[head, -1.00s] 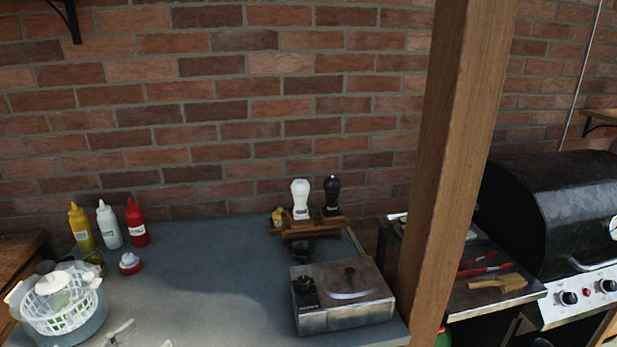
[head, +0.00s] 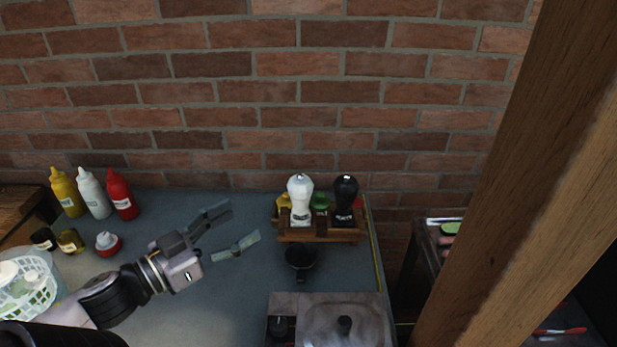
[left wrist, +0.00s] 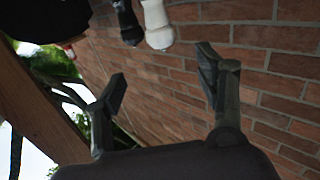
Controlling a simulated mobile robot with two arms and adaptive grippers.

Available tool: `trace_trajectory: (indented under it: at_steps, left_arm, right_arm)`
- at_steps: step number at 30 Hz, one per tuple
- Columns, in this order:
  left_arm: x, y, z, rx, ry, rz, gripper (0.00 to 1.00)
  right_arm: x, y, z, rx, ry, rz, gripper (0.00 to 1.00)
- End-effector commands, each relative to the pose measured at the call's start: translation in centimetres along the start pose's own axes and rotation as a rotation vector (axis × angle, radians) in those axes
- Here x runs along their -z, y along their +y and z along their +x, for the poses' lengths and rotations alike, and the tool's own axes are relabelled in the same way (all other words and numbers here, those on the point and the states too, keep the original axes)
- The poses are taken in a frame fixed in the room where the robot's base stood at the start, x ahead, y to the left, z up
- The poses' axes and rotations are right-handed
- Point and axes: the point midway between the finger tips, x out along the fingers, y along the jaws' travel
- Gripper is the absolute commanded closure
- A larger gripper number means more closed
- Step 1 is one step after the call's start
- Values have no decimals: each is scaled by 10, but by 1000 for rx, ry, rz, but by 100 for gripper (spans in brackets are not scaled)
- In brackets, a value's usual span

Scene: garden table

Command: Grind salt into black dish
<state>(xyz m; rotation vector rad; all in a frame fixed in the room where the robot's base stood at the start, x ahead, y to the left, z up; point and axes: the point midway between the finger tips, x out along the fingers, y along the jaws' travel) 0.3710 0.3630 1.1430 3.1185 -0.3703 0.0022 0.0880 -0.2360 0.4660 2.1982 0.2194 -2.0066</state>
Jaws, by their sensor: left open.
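A white grinder (head: 300,200) stands upright in a wooden rack (head: 320,236) at the back of the table, with a black grinder (head: 345,202) to its right. A small black dish (head: 300,257) sits on the table in front of the rack. My left gripper (head: 235,230) is open and empty, left of the rack and dish, with its fingers pointing toward the rack. In the left wrist view the open fingers (left wrist: 165,90) have nothing between them; the white grinder (left wrist: 157,24) and black grinder (left wrist: 127,22) show beyond, at the top. My right gripper is not in view.
A metal burner box (head: 335,320) stands in front of the dish. Yellow, white and red squeeze bottles (head: 122,194) stand at the back left, with small jars and a white basket (head: 35,290) nearer. A wooden post (head: 530,180) rises at the right.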

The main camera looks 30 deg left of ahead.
Motion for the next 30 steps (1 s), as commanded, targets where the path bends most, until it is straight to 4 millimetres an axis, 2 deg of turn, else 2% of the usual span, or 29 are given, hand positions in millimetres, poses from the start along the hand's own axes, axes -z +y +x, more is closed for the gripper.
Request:
trace_trajectory:
  at_steps: [1,5,8,15,17,22,30]
  left_arm:
    - [1,0,7,-4,3,1,36]
    - [2,0,28,-4,4,4,36]
    - [2,0,44,-4,4,3,36]
    - [2,0,79,-1,3,4,36]
    - [2,0,87,-1,4,4,36]
    - [2,0,109,0,3,5,36]
    - [2,-1,140,1,2,4,36]
  right_arm:
    - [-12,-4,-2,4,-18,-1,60]
    - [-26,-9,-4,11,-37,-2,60]
    - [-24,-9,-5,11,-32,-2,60]
    - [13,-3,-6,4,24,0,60]
    - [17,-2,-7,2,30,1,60]
    - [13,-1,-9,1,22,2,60]
    - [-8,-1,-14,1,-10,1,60]
